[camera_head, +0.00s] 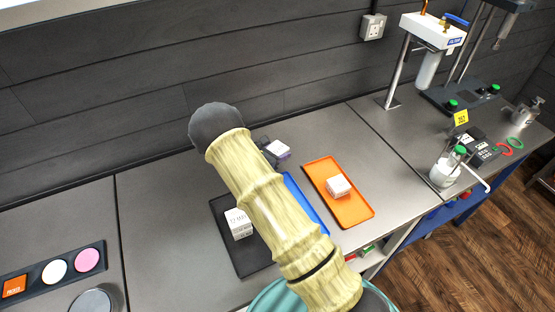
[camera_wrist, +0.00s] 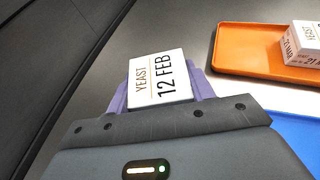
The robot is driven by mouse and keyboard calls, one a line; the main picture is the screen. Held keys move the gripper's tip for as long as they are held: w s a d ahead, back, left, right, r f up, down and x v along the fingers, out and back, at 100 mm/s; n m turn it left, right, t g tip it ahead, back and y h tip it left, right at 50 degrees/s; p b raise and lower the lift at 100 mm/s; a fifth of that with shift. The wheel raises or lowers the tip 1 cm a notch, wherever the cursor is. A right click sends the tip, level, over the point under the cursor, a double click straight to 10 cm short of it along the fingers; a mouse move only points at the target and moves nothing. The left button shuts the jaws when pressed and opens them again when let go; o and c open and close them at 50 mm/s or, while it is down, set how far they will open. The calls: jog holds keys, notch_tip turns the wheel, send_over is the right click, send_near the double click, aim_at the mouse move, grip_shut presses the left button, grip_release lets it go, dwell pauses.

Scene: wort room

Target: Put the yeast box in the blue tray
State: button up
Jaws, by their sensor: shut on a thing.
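The yeast box (camera_wrist: 158,76), a white box labelled "YEAST 12 FEB", sits between the purple fingers of my gripper (camera_wrist: 162,88) in the wrist view. My gripper is shut on it. In the head view my gripper (camera_head: 272,152) is small, beyond my arm, near the back of the counter with the white box at its tip. The blue tray (camera_head: 307,203) lies between a black and an orange tray; my arm hides much of it. Its blue surface also shows at the lower right of the wrist view (camera_wrist: 292,132). Whether the box touches the counter cannot be told.
The orange tray (camera_head: 357,212) holds a white box (camera_head: 338,187). The black tray (camera_head: 247,262) holds white boxes (camera_head: 238,223), partly behind my arm. A dark wall (camera_head: 150,110) runs behind the counter. Bare counter (camera_head: 165,215) lies left of the black tray.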

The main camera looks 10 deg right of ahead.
jog(key=shift+f+p, duration=0.55)
jog(key=shift+f, duration=1.55)
jog(key=shift+f, duration=0.15)
jog(key=o, duration=0.7)
